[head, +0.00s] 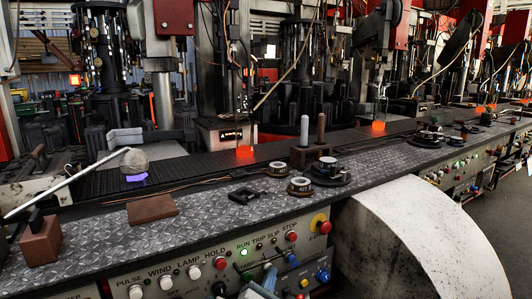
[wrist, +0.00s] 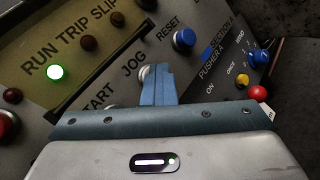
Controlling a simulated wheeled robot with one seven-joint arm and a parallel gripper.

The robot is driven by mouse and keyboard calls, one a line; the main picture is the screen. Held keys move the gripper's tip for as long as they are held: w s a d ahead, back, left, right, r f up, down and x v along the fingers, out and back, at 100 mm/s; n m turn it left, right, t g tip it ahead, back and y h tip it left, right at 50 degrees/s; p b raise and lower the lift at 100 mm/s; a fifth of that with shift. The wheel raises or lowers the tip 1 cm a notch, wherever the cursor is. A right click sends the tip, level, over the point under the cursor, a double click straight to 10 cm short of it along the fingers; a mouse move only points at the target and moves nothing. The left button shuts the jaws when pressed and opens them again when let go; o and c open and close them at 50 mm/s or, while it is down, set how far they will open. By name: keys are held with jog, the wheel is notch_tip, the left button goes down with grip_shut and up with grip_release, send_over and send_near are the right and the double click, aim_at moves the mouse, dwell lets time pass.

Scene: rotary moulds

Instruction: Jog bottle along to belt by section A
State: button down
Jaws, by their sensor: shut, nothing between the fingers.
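My gripper (head: 269,271) is low at the front of the control panel (head: 190,264) in the head view. In the wrist view its blue fingers (wrist: 157,72) are shut and empty. Their tips are at the pale JOG button (wrist: 145,73) and partly cover it; I cannot tell if they press it. The blue RESET button (wrist: 184,38) is up and right of them. A green lamp (wrist: 55,72) under RUN is lit. In the head view, orange glowing spots show along the belt (head: 190,160), one at centre-left (head: 245,151) and one farther right (head: 378,126); bottle shapes are unclear.
A small PUSHER A panel (wrist: 228,70) with blue, yellow and red controls is right of my fingers. A red mushroom button (head: 320,223) stands out at the panel's right end. A large pale curved drum (head: 420,245) is right of it. Loose parts lie on the plated ledge (head: 215,215).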

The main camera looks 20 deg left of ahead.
jog(key=shift+s+d, duration=0.1)
jog(key=shift+s, duration=0.1)
dwell(0.3)
jog(key=s+d, duration=0.3)
jog(key=d, duration=0.1)
jog(key=shift+s+d, duration=0.25)
jog(key=shift+s, duration=0.1)
dwell(0.6)
